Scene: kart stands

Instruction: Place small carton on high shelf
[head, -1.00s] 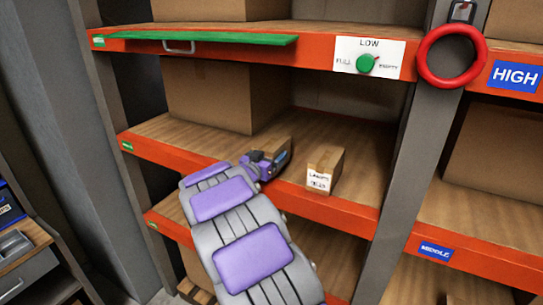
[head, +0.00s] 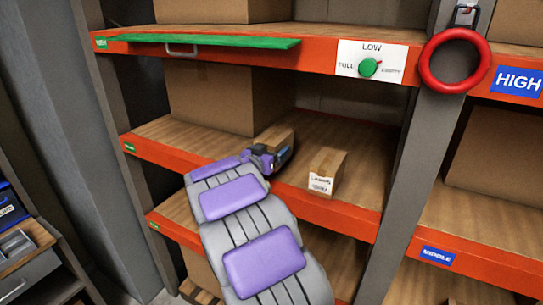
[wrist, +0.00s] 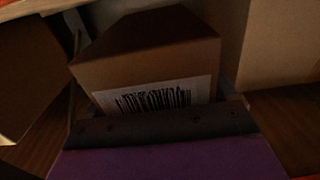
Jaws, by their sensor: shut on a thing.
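My gripper (head: 272,158) is over the middle shelf (head: 360,150), shut on a small brown carton (head: 276,136). In the wrist view the held carton (wrist: 150,55) fills the middle, with a white barcode label facing the camera. The jaws hide its lower part. A second small carton with a white label (head: 325,171) stands on the same shelf to the right of my gripper, apart from it. The high shelf (head: 225,35) runs above, with an orange front edge and a green tag at its left end.
A green flap with a handle (head: 200,40) sticks out along the high shelf's edge. A panel with a green knob (head: 370,60) and a red ring (head: 455,60) are to its right. Large boxes (head: 205,95) stand behind on the middle shelf. A grey post (head: 415,170) divides the bays.

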